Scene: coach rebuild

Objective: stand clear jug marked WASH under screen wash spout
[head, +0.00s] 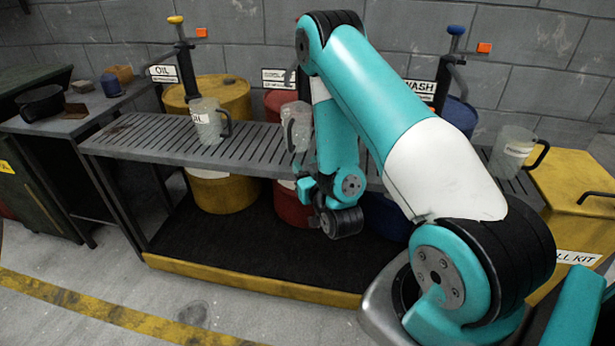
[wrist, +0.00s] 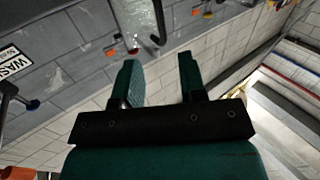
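Three clear handled jugs show in the head view. The jug (head: 207,122) at left reads OIL and stands on the slotted bench. The middle jug (head: 296,130) is beside my forearm and partly hidden by it; its label is unreadable. The right jug (head: 508,155) has a pale label I cannot read, its handle to the right. The WASH sign (head: 421,88) and blue-topped dispenser (head: 456,42) are behind my arm, which hides part of them. The sign also shows in the wrist view (wrist: 12,66). My gripper (wrist: 158,64) is open, with no jug visible between its fingers.
The slotted bench (head: 130,134) runs along the wall, with yellow (head: 225,197), red and blue drums behind and below. A yellow-topped dispenser (head: 183,55) is at the OIL sign (head: 163,73). A yellow spill-kit box (head: 570,180) stands at right. A dark side table is at left.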

